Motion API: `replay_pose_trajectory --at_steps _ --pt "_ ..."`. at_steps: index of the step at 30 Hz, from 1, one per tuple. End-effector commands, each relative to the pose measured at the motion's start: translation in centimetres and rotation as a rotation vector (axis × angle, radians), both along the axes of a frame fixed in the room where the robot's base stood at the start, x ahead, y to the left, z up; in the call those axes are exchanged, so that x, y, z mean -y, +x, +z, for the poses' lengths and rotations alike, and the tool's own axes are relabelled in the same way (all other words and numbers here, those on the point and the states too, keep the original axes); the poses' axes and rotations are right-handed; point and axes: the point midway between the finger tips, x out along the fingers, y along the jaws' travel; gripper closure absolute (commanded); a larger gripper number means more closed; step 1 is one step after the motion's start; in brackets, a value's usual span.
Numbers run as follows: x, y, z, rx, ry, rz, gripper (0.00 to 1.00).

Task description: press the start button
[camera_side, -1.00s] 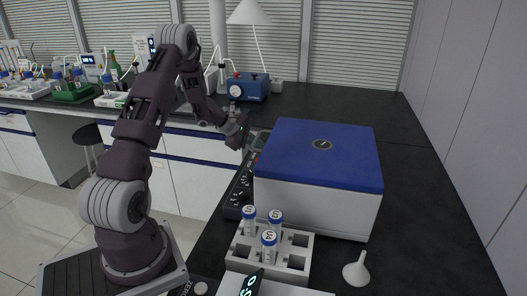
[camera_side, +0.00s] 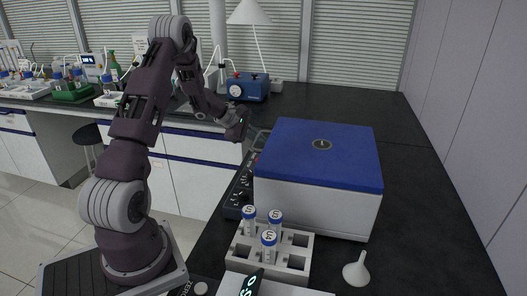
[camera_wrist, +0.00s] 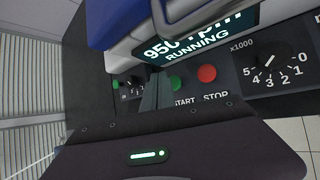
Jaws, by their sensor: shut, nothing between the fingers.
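The green start button (camera_wrist: 176,83) is on the dark control panel in the wrist view, above the word START. The red stop button (camera_wrist: 207,73) is to its right. My gripper (camera_wrist: 161,76) is shut and empty, its fingertips just left of the green button in that picture; I cannot tell the gap in depth. The display (camera_wrist: 200,45) reads RUNNING with an rpm figure starting 950. In the side view my gripper (camera_side: 242,130) is at the far end of the blue-lidded machine (camera_side: 318,200); the buttons cannot be made out there.
A dial marked x1000 (camera_wrist: 268,62) is right of the buttons. A rack (camera_side: 243,250) with several blue-capped tubes stands in front of the machine. A white funnel (camera_side: 356,270) lies to its right. The black bench is clear along the right side.

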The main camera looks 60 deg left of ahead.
Motion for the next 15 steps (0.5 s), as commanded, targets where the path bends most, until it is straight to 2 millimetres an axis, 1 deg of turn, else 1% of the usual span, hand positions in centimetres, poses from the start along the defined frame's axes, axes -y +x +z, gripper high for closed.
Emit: replay_pose_trajectory --at_steps 12,15 --pt "-0.1 0.1 4.1 0.003 0.002 0.0 1.0" --pt "0.0 0.0 4.8 0.003 0.003 0.0 1.0"
